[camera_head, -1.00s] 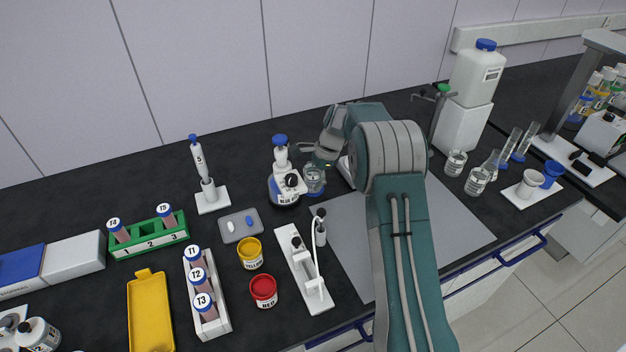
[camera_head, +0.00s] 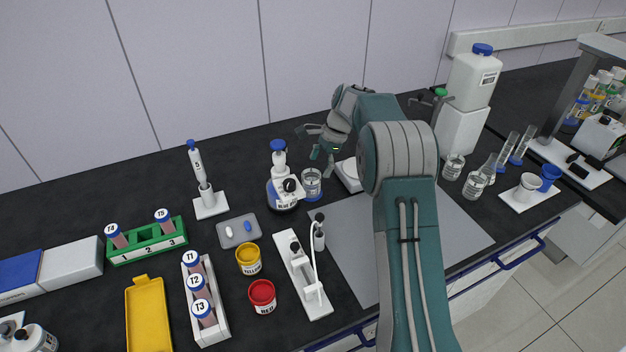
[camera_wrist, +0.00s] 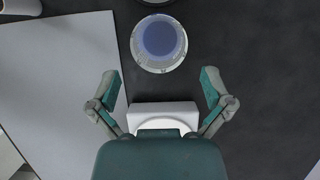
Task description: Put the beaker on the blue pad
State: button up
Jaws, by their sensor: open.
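The clear glass beaker (camera_head: 312,181) stands upright on the dark bench, just right of the blue-capped bottle. Blue shows at its foot in the head view, and the beaker appears to stand on the blue pad (camera_head: 313,198). In the wrist view the beaker (camera_wrist: 180,60) is seen from above, with a round blue area (camera_wrist: 159,39) showing through it. My gripper (camera_head: 316,149) is open and empty, above and behind the beaker. In the wrist view its fingers (camera_wrist: 160,88) are spread wide, clear of the beaker.
The blue-capped bottle (camera_head: 280,190) stands close left of the beaker. A white device (camera_head: 348,178) stands close on the right, partly hidden by my arm. A grey mat (camera_head: 350,235) lies in front. Several glass vessels (camera_head: 474,184) stand farther right.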

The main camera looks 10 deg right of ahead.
jog(key=v, duration=0.5)
jog(key=shift+r, duration=0.1)
dwell(0.3)
